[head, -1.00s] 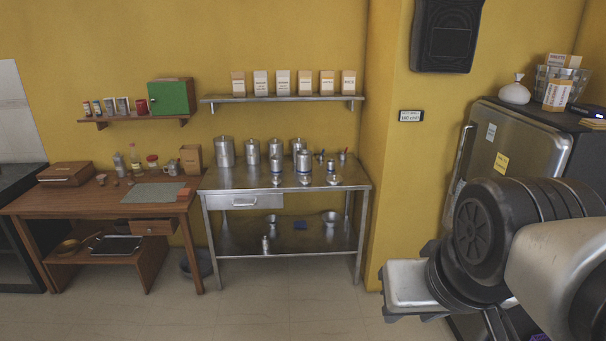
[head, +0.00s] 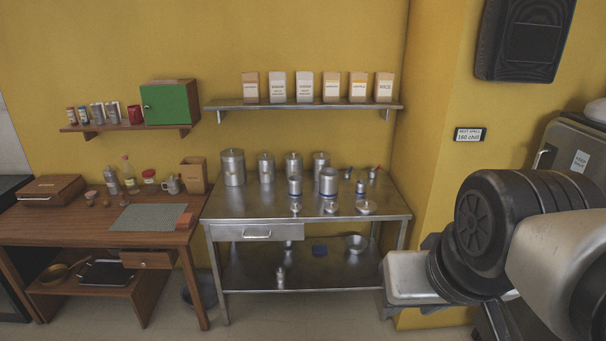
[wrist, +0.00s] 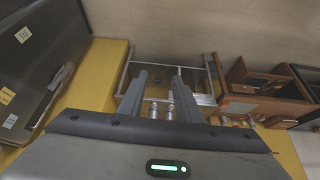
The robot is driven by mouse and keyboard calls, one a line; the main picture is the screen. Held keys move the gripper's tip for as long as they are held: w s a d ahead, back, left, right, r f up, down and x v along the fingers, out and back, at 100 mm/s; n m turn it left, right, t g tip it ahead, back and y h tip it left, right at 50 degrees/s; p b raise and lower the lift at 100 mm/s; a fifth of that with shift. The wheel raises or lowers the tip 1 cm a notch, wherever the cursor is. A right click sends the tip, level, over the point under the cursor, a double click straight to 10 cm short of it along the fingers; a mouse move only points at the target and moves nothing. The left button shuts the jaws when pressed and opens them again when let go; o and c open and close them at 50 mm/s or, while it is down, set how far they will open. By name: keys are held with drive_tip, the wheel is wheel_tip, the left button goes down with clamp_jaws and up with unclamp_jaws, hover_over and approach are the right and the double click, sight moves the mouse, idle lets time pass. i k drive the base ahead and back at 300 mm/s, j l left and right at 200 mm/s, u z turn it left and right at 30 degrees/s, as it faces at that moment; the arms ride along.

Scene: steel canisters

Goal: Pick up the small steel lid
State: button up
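Three low steel lids with knobs lie in a row near the front edge of the steel table (head: 235,206) in the head view: a left lid (head: 295,208), a middle lid (head: 331,208) and a right lid (head: 366,208). The left one looks smallest, but they are too small to compare surely. In the wrist view my gripper (wrist: 158,78) has its two fingers well apart with nothing held between them. It is away from the table. The lids cannot be made out in the wrist view.
Several steel canisters stand behind the lids, including a large one (head: 233,168) and an open-looking one (head: 328,181). A shelf (head: 300,105) with paper packets hangs above. A wooden desk (head: 60,228) adjoins on the left. A yellow wall corner (head: 425,150) and dark fridge (head: 570,150) are right.

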sight(295, 207)
drive_tip(key=i+j, duration=0.2)
drive_tip(key=i, duration=0.4)
drive_tip(key=i+j, duration=0.2)
drive_tip(key=i, duration=0.45)
drive_tip(key=i+j+u, duration=0.1)
drive_tip(key=i, duration=0.5)
drive_tip(key=i+j, duration=0.3)
drive_tip(key=i, duration=0.35)
